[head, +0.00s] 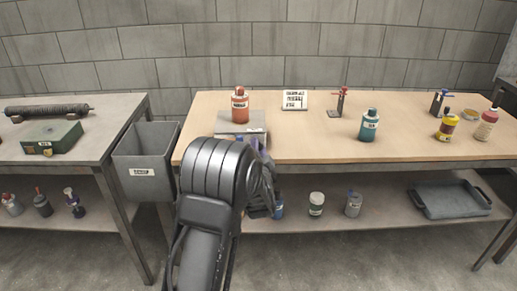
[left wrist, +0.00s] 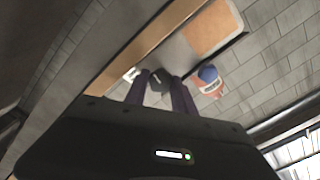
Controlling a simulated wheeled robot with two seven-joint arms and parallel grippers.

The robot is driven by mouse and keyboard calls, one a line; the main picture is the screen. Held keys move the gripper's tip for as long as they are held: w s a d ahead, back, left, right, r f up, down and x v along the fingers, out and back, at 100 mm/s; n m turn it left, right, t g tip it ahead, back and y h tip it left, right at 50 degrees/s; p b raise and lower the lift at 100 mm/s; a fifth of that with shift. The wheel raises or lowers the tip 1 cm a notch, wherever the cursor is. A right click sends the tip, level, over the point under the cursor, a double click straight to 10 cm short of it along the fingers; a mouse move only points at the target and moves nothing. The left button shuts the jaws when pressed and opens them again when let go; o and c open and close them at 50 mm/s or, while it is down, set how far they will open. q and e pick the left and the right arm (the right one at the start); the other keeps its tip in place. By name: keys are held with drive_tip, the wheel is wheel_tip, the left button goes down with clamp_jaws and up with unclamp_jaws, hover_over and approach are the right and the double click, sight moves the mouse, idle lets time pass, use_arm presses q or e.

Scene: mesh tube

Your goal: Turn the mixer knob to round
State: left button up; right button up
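The mixer appears to be the low grey box (head: 231,131) at the left end of the wooden bench, with an orange-red bottle (head: 240,105) on top. My left arm covers its lower front, so its knob is hidden in the head view. My left gripper (head: 262,148) is at the box's right front, mostly behind my arm. In the left wrist view my two purple fingers (left wrist: 160,82) stand apart, with a small dark piece (left wrist: 157,86), possibly the knob, between them. I cannot tell whether they touch it. My right gripper is not in view.
A grey bin (head: 146,160) hangs between the two benches. The lower shelf holds small jars and a grey tray (head: 451,199). The bench's middle front is clear.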

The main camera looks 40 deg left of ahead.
use_arm(q)
drive_tip(key=o, duration=0.4)
drive_tip(key=v, duration=0.7)
drive_tip(key=shift+s+d, duration=0.25)
drive_tip(key=shift+s, duration=0.05)
idle(0.3)
